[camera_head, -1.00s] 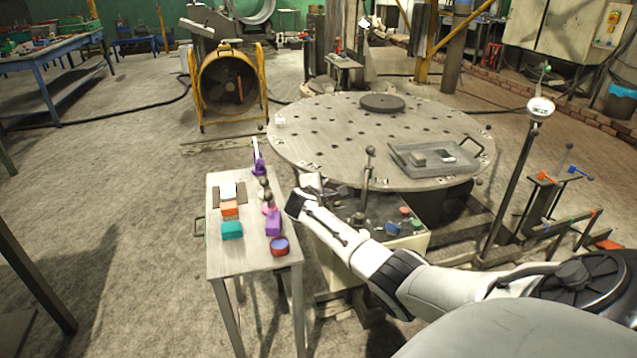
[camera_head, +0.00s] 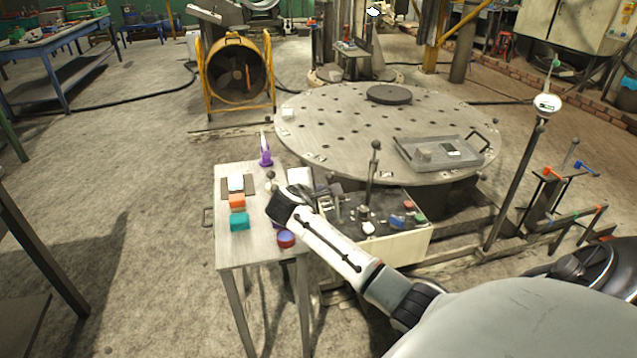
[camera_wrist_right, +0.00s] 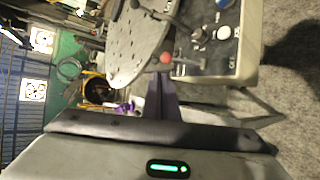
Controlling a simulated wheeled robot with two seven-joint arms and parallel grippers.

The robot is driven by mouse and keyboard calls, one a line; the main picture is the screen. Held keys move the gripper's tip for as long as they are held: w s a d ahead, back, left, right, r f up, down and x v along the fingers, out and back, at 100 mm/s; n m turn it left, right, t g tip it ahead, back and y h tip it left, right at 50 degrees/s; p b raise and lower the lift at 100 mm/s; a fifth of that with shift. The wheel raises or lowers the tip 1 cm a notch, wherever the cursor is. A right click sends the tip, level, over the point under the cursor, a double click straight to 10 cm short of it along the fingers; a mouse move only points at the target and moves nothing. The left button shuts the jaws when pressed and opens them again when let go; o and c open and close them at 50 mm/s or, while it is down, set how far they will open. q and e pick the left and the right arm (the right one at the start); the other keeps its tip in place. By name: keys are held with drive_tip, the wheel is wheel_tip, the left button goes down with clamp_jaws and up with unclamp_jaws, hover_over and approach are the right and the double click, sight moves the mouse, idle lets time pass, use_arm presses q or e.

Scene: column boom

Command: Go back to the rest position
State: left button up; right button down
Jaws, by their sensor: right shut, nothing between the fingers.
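My right gripper (camera_head: 283,204) hangs over the right side of the small work table (camera_head: 258,253) in the head view, with its arm coming in from the lower right. It is shut and empty. The arm passes in front of the control box (camera_head: 410,246). In the right wrist view, a dark narrow shape, probably the fingers (camera_wrist_right: 161,98), points up from the wrist housing, with the control box at upper right. My left gripper is not in view.
The table holds a teal block (camera_head: 239,222), an orange block (camera_head: 237,201), a round red-and-blue piece (camera_head: 286,239) and a purple upright piece (camera_head: 265,154). A large perforated round table (camera_head: 350,130) carries a grey tray (camera_head: 472,160). Open floor lies to the left.

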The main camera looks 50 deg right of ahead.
drive_tip(key=shift+a, duration=0.1)
idle(0.5)
drive_tip(key=s+a+f+y, duration=0.1)
drive_tip(key=a+f, duration=0.2)
drive_tip(key=f, duration=0.1)
drive_tip(key=s+a+f+t+y, duration=0.1)
drive_tip(key=a+f, duration=0.2)
drive_tip(key=f, duration=0.1)
drive_tip(key=s+a+f+y, duration=0.1)
drive_tip(key=s+a+f, duration=0.1)
drive_tip(key=a+f, duration=0.1)
drive_tip(key=shift+a+f+t+y, duration=0.15)
drive_tip(key=shift+f+t+y, duration=0.15)
drive_tip(key=shift+f, duration=0.15)
drive_tip(key=s+a+f+m+y, duration=0.1)
drive_tip(key=s+a+f+y, duration=0.2)
drive_tip(key=s+a+f, duration=0.35)
drive_tip(key=s+a+f+m+y, duration=0.1)
drive_tip(key=s+a+f+y, duration=0.3)
drive_tip(key=s+a, duration=0.5)
drive_tip(key=s+a+r+m+t+y, duration=0.1)
drive_tip(key=s+a+m, duration=0.3)
drive_tip(key=s+a, duration=0.4)
drive_tip(key=a+y, duration=0.1)
drive_tip(key=a, duration=0.1)
drive_tip(key=shift+s+a+m+y, duration=0.2)
drive_tip(key=shift+a+m+y, duration=0.1)
drive_tip(key=shift+a+m, duration=0.1)
